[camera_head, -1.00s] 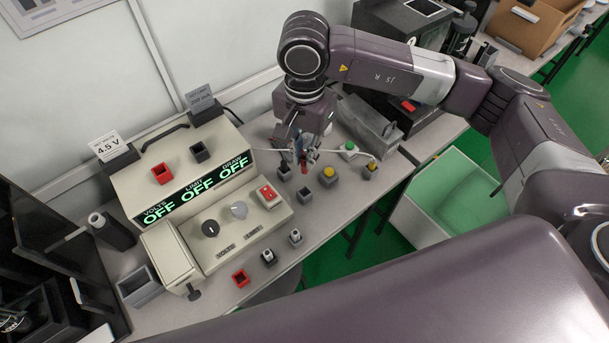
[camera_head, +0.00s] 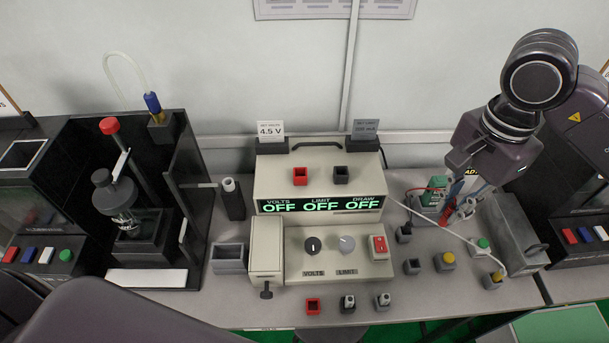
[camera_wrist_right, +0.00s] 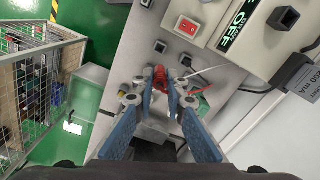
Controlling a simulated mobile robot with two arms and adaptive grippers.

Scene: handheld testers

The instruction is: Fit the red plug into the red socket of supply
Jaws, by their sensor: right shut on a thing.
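The supply (camera_head: 390,245) is a cream box with a lit panel reading OFF three times. Its red socket (camera_head: 300,176) is on the upper face, left of a black socket (camera_head: 341,175). My right gripper (camera_head: 455,207) is right of the supply, pointing down. It is shut on the red plug (camera_head: 446,216), held above the bench and well apart from the red socket. In the right wrist view the red plug (camera_wrist_right: 160,76) shows between the blue-padded fingers. My left gripper is not in view.
A green-topped block (camera_head: 437,186) and a grey housing (camera_head: 512,228) stand close by the right gripper. Small sockets and yellow-topped posts (camera_head: 446,260) lie on the bench before it. A white lead (camera_head: 445,239) crosses there.

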